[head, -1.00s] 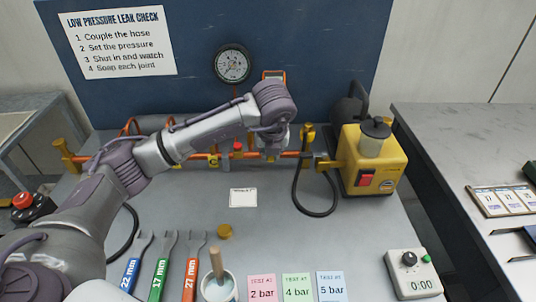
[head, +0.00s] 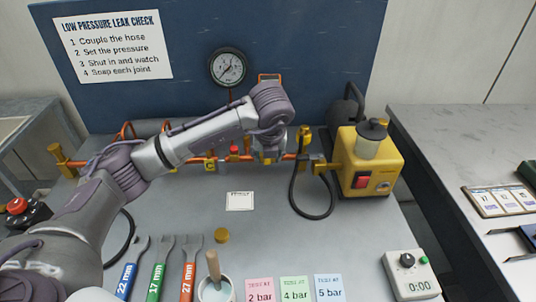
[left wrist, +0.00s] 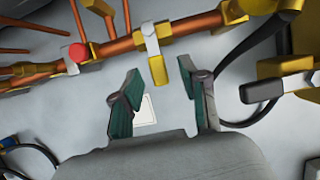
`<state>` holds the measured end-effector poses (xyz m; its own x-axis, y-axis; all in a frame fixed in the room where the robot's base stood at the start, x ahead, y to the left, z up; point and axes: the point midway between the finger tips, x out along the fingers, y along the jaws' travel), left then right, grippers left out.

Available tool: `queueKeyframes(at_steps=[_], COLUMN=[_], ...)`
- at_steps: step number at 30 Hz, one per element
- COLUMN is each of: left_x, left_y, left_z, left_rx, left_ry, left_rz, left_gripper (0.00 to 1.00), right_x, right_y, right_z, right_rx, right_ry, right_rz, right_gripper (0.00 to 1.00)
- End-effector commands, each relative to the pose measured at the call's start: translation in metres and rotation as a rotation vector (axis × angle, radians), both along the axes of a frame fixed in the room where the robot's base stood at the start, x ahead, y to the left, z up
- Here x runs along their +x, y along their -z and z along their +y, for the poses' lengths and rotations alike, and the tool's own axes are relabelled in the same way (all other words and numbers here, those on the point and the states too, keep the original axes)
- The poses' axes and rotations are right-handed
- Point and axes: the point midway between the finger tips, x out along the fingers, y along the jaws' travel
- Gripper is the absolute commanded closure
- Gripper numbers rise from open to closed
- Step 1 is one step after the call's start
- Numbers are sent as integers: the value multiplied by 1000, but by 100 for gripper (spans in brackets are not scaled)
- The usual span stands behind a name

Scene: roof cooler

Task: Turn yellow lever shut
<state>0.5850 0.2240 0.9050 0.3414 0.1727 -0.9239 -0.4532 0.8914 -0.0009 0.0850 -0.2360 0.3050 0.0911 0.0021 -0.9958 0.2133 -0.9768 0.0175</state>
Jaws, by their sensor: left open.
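A short yellow lever (left wrist: 158,70) on a pale valve body shows in the left wrist view, on the copper pipe (left wrist: 188,29). It points from the pipe toward my gripper. My left gripper (left wrist: 159,75) is open, with its two green-padded fingers on either side of the lever's end; I see no clear contact. In the head view my left gripper (head: 269,150) is over the pipe, and my own wrist hides the valve and fingertips. My right gripper is not in view.
A red cap (left wrist: 77,53) sits on the pipe left of the lever. A yellow pump (head: 367,160) with a black hose (head: 294,195) stands to the right. A pressure gauge (head: 227,66) is on the blue panel. Wrenches, a pot (head: 216,289) and cards lie in front.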

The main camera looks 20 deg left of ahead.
Motion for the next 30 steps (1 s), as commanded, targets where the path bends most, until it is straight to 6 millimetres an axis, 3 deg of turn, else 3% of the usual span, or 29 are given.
queueKeyframes(at_steps=[5,19,30], left_x=[-4,-35,-41], left_y=[-14,-99,-111], left_z=[-3,-18,-21], left_rx=[-2,1,0], left_ry=[1,1,0], left_rz=[-3,-5,0], left_gripper=[56,56,56], right_x=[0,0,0], right_y=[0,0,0], right_z=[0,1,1], right_rx=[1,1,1], right_ry=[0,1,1], right_rz=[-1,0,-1], right_gripper=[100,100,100])
